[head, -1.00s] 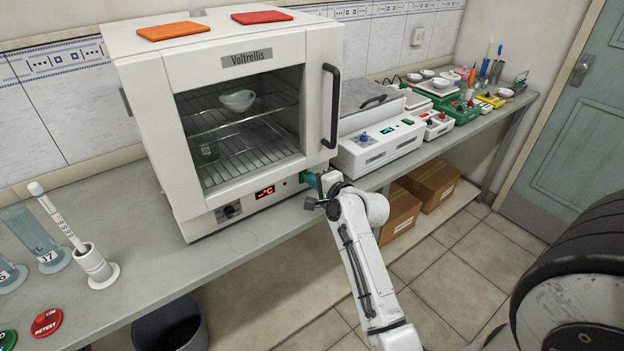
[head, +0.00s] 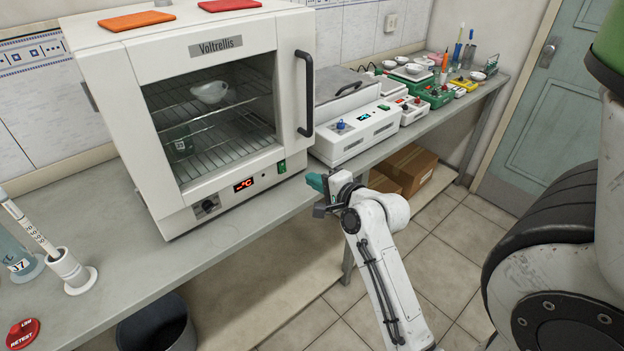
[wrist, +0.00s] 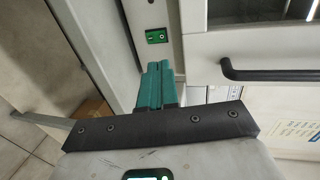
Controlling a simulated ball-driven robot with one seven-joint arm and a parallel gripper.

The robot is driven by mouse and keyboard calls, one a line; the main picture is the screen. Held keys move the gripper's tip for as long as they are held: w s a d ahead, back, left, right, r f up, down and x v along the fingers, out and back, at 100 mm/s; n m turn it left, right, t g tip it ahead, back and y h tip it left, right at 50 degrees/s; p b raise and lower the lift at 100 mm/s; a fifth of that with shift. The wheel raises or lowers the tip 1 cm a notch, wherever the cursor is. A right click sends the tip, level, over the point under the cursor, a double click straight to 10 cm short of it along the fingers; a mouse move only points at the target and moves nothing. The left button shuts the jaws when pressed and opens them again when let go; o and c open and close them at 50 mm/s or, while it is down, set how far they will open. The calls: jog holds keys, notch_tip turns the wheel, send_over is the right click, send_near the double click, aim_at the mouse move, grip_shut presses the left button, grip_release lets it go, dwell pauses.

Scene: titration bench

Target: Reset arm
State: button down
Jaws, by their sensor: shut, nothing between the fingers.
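My gripper (head: 318,184) is at the end of my white arm, in front of the bench edge and to the lower right of the oven (head: 150,172). In the wrist view its teal fingers (wrist: 155,82) are shut together and empty. They point towards the oven front and stand apart from it as far as I can see. A green switch (wrist: 156,36) on the oven lies just beyond the fingertips in the wrist view, and it also shows in the head view (head: 282,167). The oven display (head: 243,184) is lit red.
The oven's door is shut, with its dark handle (head: 305,95) at the right. A white bowl (head: 209,92) sits inside. Right of the oven stands a white instrument (head: 352,130). Cardboard boxes (head: 408,168) stand below the bench. The floor (head: 300,310) left of my arm is open.

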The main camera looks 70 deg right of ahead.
dwell(0.3)
jog(key=w+a+f+n+g+y, duration=0.1)
jog(key=a+f+n+g+y, duration=0.15)
jog(key=a+f+n, duration=0.45)
jog(key=w+a+f+n+g+y, duration=0.2)
jog(key=a+f+n+y, duration=0.25)
jog(key=a, duration=0.55)
jog(key=s+a+f+n+g, duration=0.5)
jog(key=s+a+n+g, duration=0.2)
jog(key=s+a+n, duration=0.4)
jog(key=shift+s+a+n+y, duration=0.3)
jog(key=shift+a+n, duration=0.45)
jog(key=shift+a, duration=0.3)
jog(key=shift+g, duration=0.25)
